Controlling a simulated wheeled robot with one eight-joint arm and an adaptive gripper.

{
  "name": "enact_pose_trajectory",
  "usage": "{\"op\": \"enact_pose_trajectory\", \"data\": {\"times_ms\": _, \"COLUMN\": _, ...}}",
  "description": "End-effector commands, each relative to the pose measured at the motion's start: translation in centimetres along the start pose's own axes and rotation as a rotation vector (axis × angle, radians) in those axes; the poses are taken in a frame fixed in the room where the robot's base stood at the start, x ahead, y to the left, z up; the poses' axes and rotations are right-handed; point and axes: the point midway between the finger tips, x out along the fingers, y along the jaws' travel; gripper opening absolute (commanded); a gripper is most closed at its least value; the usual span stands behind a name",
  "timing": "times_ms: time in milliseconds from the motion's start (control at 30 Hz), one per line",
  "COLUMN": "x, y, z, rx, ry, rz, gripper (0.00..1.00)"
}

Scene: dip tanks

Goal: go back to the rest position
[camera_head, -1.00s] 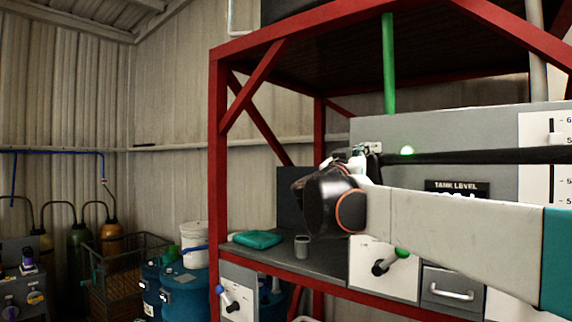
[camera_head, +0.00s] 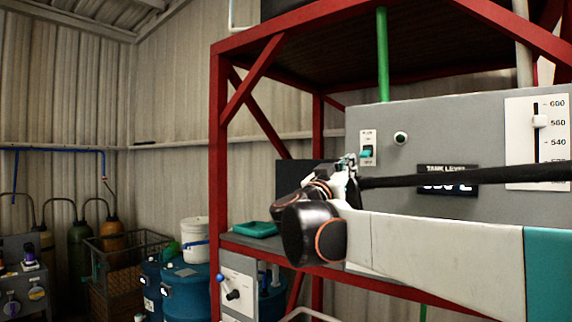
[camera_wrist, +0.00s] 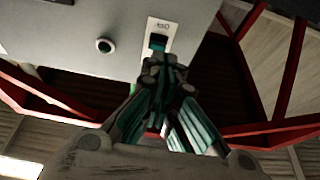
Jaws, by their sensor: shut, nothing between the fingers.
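My gripper (camera_head: 349,163) is shut and empty, just left of and below the switch on the grey control panel (camera_head: 430,125) in the head view. The switch has a white plate (camera_head: 367,139) and a teal rocker (camera_head: 366,154). In the wrist view the shut fingers (camera_wrist: 165,66) lie close below the dark teal rocker (camera_wrist: 158,42) and its white plate (camera_wrist: 172,27). I cannot tell whether they touch it. A round green lamp (camera_head: 401,138) beside the switch looks dark; it also shows in the wrist view (camera_wrist: 105,45).
A red frame (camera_head: 218,150) surrounds the bench, with a dark worktop (camera_head: 262,243) and a teal tray (camera_head: 256,229). Blue drums (camera_head: 186,290) and a wire crate (camera_head: 114,268) stand left.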

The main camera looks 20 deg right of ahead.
Motion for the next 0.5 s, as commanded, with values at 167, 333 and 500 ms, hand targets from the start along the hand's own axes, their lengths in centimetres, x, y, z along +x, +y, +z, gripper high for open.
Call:
{"op": "enact_pose_trajectory", "data": {"times_ms": 167, "x": -1.30, "y": 0.17, "z": 0.77, "rx": 0.000, "ry": 0.000, "rz": 0.000, "gripper": 0.00}}
{"op": "enact_pose_trajectory", "data": {"times_ms": 333, "x": -1.29, "y": 0.17, "z": 0.70, "rx": 0.000, "ry": 0.001, "rz": 0.001, "gripper": 0.00}}
{"op": "enact_pose_trajectory", "data": {"times_ms": 500, "x": -1.28, "y": 0.16, "z": 0.69, "rx": 0.000, "ry": 0.001, "rz": 0.000, "gripper": 0.00}}
